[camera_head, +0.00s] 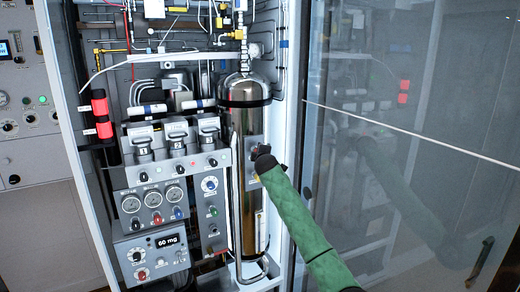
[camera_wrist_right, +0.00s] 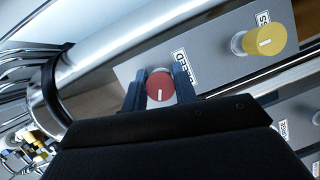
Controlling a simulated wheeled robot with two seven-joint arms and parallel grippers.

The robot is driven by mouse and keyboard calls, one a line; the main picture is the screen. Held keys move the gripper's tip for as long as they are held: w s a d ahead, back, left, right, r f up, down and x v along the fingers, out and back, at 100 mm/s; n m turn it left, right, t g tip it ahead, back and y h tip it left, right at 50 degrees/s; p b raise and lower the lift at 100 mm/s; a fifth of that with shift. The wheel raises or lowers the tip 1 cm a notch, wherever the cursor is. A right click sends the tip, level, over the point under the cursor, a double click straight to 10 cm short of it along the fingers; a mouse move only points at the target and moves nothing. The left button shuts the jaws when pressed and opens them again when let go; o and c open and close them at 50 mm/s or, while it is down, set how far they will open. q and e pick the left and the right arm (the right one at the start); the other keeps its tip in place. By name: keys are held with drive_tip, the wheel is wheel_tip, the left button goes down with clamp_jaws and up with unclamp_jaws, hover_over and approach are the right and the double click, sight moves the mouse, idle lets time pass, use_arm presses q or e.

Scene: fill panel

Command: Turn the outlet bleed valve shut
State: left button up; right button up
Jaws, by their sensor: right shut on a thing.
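A round red knob (camera_wrist_right: 160,88) with a white pointer line sits on a grey plate (camera_wrist_right: 212,58) in the right wrist view. The label beside it is partly covered; its visible letters look like the end of "BLEED". My right gripper (camera_wrist_right: 161,84) has one blue-grey finger on each side of this knob and is shut on it. In the head view, my right gripper (camera_head: 259,154) is at the front of the tall metal cylinder (camera_head: 247,118), and it hides the red knob there. My left gripper is in neither view.
A yellow knob (camera_wrist_right: 265,40) stands close by on the same plate. A glass door (camera_head: 420,90) stands open on the right, beside my green-sleeved right arm.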

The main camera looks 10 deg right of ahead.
drive_tip(key=m+g+y+p, duration=0.1)
drive_tip(key=m, duration=0.1)
drive_tip(key=m+g+y+p, duration=0.1)
drive_tip(key=m+p, duration=0.1)
drive_tip(key=m, duration=0.1)
drive_tip(key=shift+m+y, duration=0.3)
drive_tip(key=shift+m+g+y+p, duration=0.4)
drive_tip(key=shift+m+g+p, duration=0.1)
drive_tip(key=shift+m, duration=0.3)
drive_tip(key=shift+f+m+y, duration=0.1)
drive_tip(key=shift+m+y, duration=0.4)
drive_tip(key=shift+m, duration=0.1)
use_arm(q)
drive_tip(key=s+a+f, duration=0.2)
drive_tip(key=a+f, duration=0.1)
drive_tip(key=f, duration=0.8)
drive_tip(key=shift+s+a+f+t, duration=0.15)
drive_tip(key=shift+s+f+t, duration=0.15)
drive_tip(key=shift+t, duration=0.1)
use_arm(e)
drive_tip(key=shift+a+m, duration=0.1)
drive_tip(key=shift+m, duration=0.2)
drive_tip(key=shift+g, duration=0.3)
drive_tip(key=o, duration=1)
drive_tip(key=shift+c, duration=0.2)
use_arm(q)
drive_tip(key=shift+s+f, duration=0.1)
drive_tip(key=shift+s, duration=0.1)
